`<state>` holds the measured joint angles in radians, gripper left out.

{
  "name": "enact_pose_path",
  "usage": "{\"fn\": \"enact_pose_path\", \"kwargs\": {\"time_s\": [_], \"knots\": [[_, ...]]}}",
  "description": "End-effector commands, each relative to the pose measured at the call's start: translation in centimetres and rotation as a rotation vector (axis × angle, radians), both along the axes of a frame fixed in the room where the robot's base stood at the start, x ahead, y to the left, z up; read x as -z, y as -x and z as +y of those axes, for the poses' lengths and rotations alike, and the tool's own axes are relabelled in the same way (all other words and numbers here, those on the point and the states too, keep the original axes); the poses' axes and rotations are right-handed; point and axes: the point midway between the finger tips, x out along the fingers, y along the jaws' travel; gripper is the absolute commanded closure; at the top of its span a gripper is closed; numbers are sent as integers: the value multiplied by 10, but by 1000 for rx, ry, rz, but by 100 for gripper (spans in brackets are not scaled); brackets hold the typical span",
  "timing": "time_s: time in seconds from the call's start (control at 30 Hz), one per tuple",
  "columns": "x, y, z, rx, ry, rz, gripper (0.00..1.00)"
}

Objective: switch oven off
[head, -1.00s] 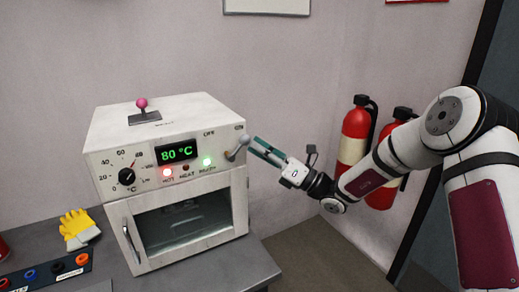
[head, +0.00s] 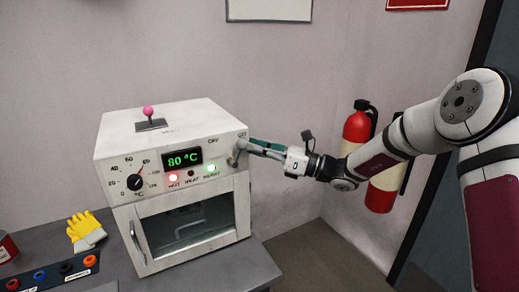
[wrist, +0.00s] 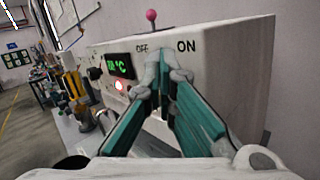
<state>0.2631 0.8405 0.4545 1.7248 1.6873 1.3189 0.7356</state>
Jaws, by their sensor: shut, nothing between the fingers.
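The white oven (head: 215,128) stands on the grey bench, its green display (head: 182,159) reading 80 °C. A grey switch lever (head: 235,157) is at the right of its front panel, below the OFF and ON labels. My gripper (head: 249,149) is shut and empty, with its teal fingers' tips right at the lever from the right. In the wrist view the closed fingertips (wrist: 163,77) are in front of the panel between OFF and ON and hide much of the lever. I cannot tell whether they touch it or which way it is set.
A red and a green lamp glow below the display. A temperature knob (head: 135,183) is at the panel's left, and a pink-knobbed lever (head: 148,113) is on top. Yellow gloves (head: 85,231) lie left. Fire extinguishers (head: 357,128) stand behind my arm.

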Motion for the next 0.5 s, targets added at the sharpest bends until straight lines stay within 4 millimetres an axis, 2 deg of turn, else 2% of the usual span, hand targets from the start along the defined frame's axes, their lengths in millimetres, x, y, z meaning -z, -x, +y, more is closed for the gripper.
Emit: {"fn": "enact_pose_path", "kwargs": {"time_s": [0.03, 0.5], "knots": [[-7, 3, 2, 0, 37, -28, 100], [-25, 19, 26, -2, 407, -278, 100]]}}
